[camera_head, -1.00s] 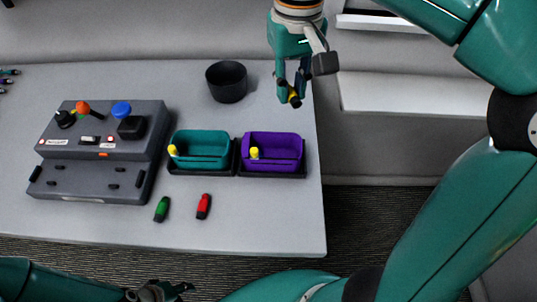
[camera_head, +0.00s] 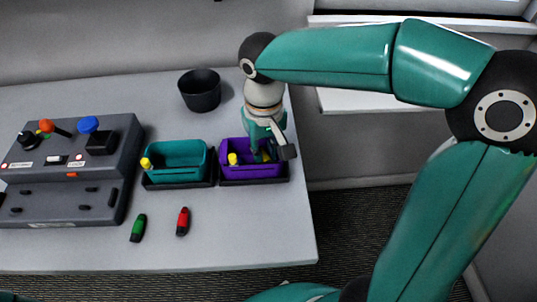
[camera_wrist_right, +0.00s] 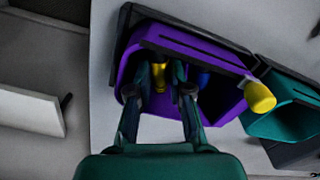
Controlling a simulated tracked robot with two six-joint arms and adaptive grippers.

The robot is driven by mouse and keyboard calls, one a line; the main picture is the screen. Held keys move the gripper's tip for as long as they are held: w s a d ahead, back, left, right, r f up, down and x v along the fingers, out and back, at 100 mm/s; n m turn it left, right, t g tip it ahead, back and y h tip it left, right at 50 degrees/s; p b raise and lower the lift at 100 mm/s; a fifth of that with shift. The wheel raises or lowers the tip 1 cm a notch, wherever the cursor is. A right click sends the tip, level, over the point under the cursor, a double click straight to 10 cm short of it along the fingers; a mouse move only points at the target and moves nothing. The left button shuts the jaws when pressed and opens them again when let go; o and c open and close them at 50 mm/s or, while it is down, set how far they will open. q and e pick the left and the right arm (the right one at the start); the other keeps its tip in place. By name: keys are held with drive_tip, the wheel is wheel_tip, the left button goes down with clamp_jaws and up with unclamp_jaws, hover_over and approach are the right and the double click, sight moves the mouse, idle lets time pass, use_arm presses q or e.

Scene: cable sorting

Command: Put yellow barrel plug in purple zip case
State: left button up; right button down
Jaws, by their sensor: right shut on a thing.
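The purple zip case (camera_head: 252,172) stands open on the table, right of the teal case; it also fills the middle of the right wrist view (camera_wrist_right: 215,45). My right gripper (camera_head: 266,152) reaches down into its right part. In the right wrist view, my right gripper (camera_wrist_right: 164,88) is shut on the yellow barrel plug (camera_wrist_right: 160,76), which is inside the case opening. Whether the plug touches the case floor is hidden. A separate yellow piece (camera_head: 233,159) sits at the case's left edge. My left gripper is out of view.
A blue thing (camera_wrist_right: 203,78) lies inside the purple case beside the fingers. The teal case (camera_head: 178,171) stands directly left. A black bowl (camera_head: 200,91) is behind, a grey control box (camera_head: 75,165) far left. A green plug (camera_head: 138,228) and red plug (camera_head: 182,221) lie in front.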

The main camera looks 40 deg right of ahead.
drive_tip(key=shift+f, duration=0.9)
drive_tip(key=shift+f, duration=0.15)
drive_tip(key=c, duration=1.3)
unclamp_jaws()
drive_tip(key=shift+c, duration=0.2)
wheel_tip(320, 180, up, 12)
drive_tip(key=shift+r+p, duration=0.2)
drive_tip(key=shift+p, duration=0.9)
drive_tip(key=shift+w, duration=0.1)
